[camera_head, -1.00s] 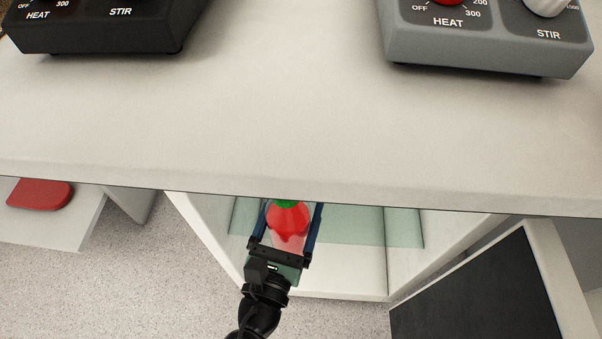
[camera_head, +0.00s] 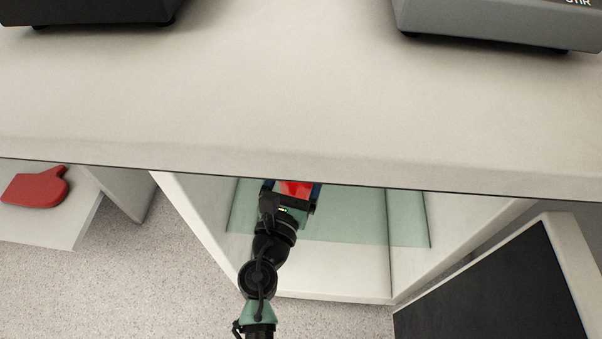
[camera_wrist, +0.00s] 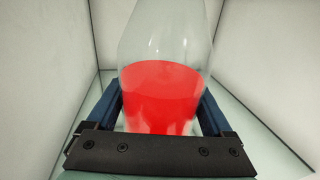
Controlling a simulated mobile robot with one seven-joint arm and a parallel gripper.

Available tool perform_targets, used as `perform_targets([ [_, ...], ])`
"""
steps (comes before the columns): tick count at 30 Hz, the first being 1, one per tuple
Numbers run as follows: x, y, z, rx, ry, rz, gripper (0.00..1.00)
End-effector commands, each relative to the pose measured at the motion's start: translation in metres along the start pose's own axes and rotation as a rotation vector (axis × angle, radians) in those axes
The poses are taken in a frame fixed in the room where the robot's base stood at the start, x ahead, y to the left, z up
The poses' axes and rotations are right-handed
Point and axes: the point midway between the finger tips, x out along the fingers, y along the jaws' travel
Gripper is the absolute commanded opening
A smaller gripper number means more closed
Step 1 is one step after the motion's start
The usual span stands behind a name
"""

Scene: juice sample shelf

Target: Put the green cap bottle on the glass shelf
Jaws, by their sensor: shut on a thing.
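The bottle (camera_wrist: 160,95) is clear with red liquid in its lower part. It stands about upright between the blue fingers of my gripper (camera_wrist: 160,108) in the wrist view, and the gripper is shut on it. Its top lies outside the wrist view, so the cap is hidden now. In the head view only a red patch of the bottle (camera_head: 297,188) shows below the counter edge, with my gripper (camera_head: 293,194) around it. The green-tinted glass shelf (camera_head: 350,225) is inside the open cabinet, around and beneath the gripper. I cannot tell whether the bottle touches the glass.
The white counter (camera_head: 300,95) overhangs the cabinet. An open door with a dark panel (camera_head: 495,295) stands at right. Cabinet walls (camera_wrist: 270,70) rise on both sides of the bottle. A red object (camera_head: 38,187) lies on a white surface at left. The glass right of the gripper is bare.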

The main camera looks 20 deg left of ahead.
Motion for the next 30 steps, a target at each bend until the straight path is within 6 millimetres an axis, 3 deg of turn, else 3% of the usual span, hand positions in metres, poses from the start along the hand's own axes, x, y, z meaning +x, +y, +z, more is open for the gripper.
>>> perform_targets([
  [7,0.001,0.000,-0.032,0.000,-0.005,0.000,0.00],
  [21,0.004,0.001,-0.036,0.000,-0.004,0.000,0.00],
  [22,0.004,0.001,-0.037,0.000,0.001,0.000,0.91],
  [24,0.004,0.001,-0.037,0.000,0.001,0.000,1.00],
  [30,0.004,0.001,-0.036,0.000,0.001,0.000,1.00],
])
